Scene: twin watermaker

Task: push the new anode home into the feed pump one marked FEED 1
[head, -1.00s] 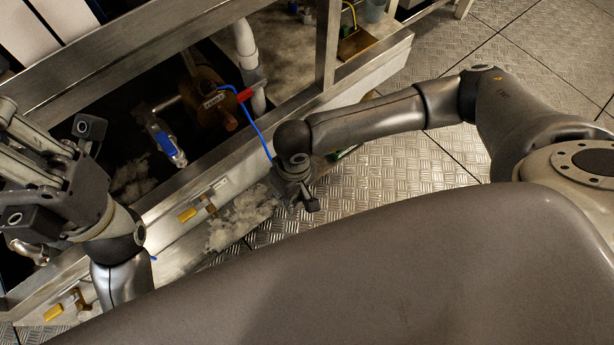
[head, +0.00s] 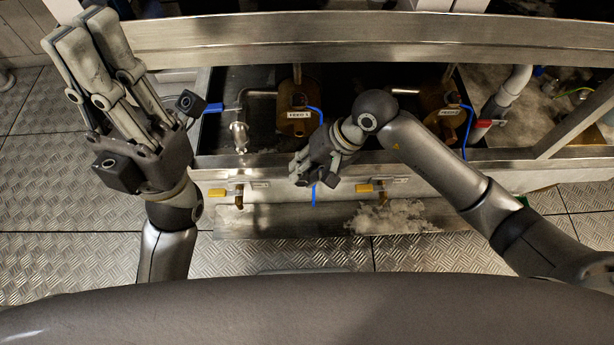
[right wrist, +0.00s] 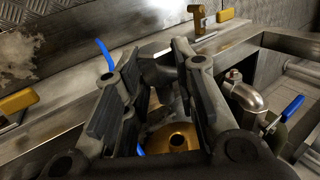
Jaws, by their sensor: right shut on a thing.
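The feed pump marked FEED 1 (head: 295,118) is a bronze body with a white label, set in the dark bay behind the steel rail. My right gripper (head: 303,170) is just in front of and below it, over the bay's front rail. In the right wrist view its fingers (right wrist: 147,65) are shut on a small greyish thing, which I take as the new anode (right wrist: 156,104), mostly hidden. A round brass part of the pump (right wrist: 172,138) shows behind. Whether the anode touches the pump I cannot tell. My left gripper (head: 95,55) is raised at the left, fingers extended, empty.
A second bronze pump (head: 440,108) stands right in the bay. A steel valve (head: 239,132) with a blue handle is left of FEED 1. Yellow-handled valves (head: 217,192) line the front rail. White fluff (head: 392,216) lies on the ledge. The plate floor is clear.

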